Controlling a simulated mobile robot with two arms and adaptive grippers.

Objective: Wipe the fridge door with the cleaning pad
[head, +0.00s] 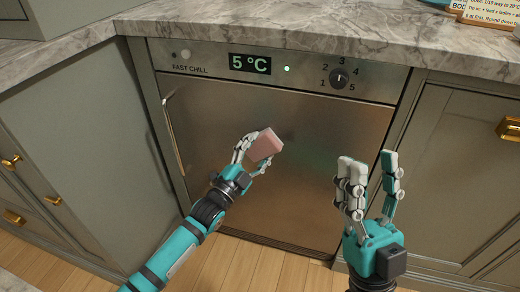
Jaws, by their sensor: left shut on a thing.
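The fridge door (300,130) is a brushed metal panel under the counter, below a control strip that reads 5 °C. It is shut. My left gripper (255,150) is shut on the pink cleaning pad (267,144) and holds it in front of the middle of the door. I cannot tell whether the pad touches the door. My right gripper (370,165) is open and empty, pointing up in front of the door's right edge.
A marble counter (300,30) runs above the fridge. Green-grey cabinets with brass handles stand on the left (95,150) and right (460,170). A written card (492,10) lies on the counter at the back right. Wooden floor (250,266) shows below.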

